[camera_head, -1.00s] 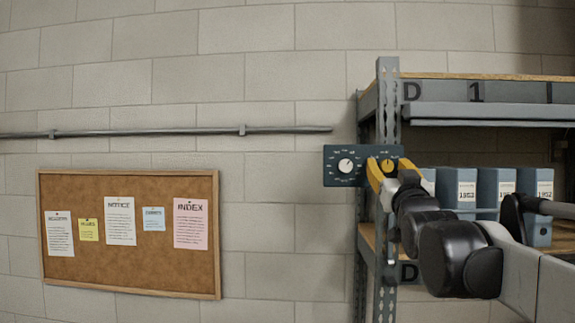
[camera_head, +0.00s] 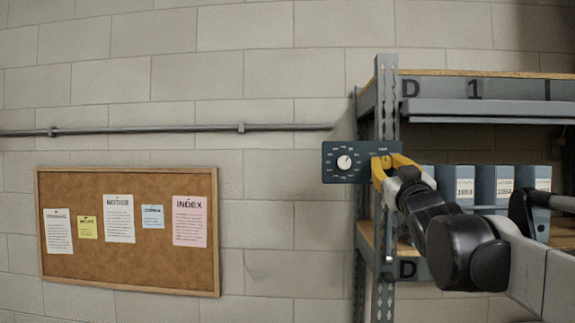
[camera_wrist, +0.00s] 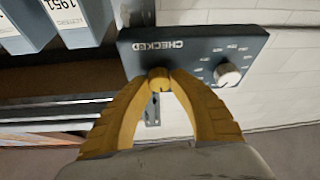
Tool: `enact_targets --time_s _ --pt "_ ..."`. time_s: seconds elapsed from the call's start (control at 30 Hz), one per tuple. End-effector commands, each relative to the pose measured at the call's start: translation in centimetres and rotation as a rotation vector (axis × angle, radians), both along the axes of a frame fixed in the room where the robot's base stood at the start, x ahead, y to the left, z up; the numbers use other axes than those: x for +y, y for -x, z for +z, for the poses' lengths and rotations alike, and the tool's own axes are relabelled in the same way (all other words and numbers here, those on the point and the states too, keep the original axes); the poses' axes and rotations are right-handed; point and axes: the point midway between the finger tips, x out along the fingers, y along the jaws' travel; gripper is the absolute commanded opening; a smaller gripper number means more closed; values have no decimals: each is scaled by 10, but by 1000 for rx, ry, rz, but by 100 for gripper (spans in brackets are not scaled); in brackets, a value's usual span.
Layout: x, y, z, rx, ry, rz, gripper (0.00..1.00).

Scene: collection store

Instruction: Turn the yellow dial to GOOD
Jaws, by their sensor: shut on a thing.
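The yellow dial (camera_wrist: 159,84) is on the dark blue-grey panel (camera_wrist: 190,48), under the word CHECKED, which reads upside down in the wrist view. My gripper (camera_wrist: 160,76) has its yellow fingers shut on the yellow dial, one on each side. In the head view my gripper (camera_head: 385,163) covers most of the dial. A white dial (camera_wrist: 227,74) with small labels around it sits beside the yellow one; it also shows in the head view (camera_head: 344,162). The labels around the yellow dial, GOOD among them, are hidden or too small to read.
The panel is at a perforated shelf post (camera_head: 387,110). Blue-grey binders (camera_head: 485,185) stand on the shelf to the right, close to my arm. A cork board (camera_head: 130,265) hangs on the block wall at the left.

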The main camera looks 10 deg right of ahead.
Motion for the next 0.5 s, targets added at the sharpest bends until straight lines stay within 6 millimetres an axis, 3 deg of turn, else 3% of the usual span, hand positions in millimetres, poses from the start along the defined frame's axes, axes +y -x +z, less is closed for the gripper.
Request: enact_targets --time_s 0.5 --pt "-1 0 2 122 429 0 0"
